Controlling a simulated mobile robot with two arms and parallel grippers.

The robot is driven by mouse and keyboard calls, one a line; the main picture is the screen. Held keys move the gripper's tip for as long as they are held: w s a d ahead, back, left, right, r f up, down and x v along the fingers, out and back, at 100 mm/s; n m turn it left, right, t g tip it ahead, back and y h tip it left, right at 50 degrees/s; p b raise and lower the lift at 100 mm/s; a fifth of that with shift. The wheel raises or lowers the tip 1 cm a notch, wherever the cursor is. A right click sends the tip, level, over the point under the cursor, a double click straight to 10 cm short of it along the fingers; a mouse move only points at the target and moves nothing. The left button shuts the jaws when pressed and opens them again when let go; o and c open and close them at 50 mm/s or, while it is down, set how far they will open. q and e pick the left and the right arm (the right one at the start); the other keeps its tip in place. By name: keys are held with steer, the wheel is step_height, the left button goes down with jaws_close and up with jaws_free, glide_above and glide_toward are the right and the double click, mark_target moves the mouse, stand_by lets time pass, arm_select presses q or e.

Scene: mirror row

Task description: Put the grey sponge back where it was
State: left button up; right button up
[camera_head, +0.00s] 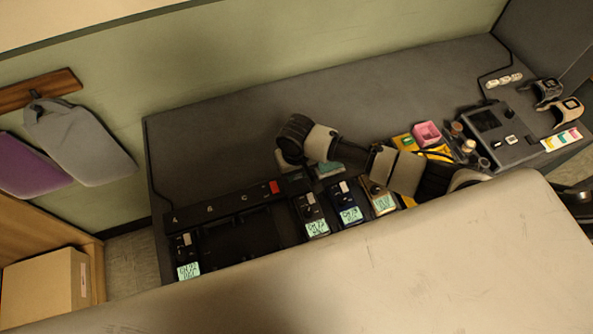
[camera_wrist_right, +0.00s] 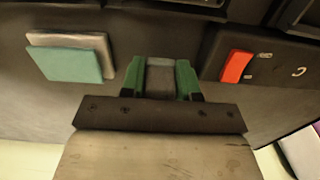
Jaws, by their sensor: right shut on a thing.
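My right gripper (camera_wrist_right: 161,82) has green fingertips and is shut on a small grey block, the grey sponge (camera_wrist_right: 160,78), in the right wrist view. In the head view my right arm reaches in from the right over the grey bench. Its gripper (camera_head: 284,160) is by the back of the dark rack, and the held sponge cannot be made out there. A teal pad (camera_wrist_right: 72,65) with a pale grey layer at its back lies on the bench beside the gripper. It also shows in the head view (camera_head: 329,170). My left gripper is not in view.
A dark rack (camera_head: 225,206) with lettered bays and a red patch (camera_head: 274,187) stands at the front left. Several handheld meters with lit displays line the front edge. A pink box (camera_head: 427,133) and bottles stand to the right. The bench's back left is clear.

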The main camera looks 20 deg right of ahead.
steer(key=shift+f, duration=0.5)
steer(key=o, duration=0.6)
steer(key=shift+f, duration=0.1)
steer(key=shift+c, duration=0.2)
step_height(320, 180, up, 12)
steer(key=shift+r, duration=0.15)
steer(key=shift+s, duration=0.1)
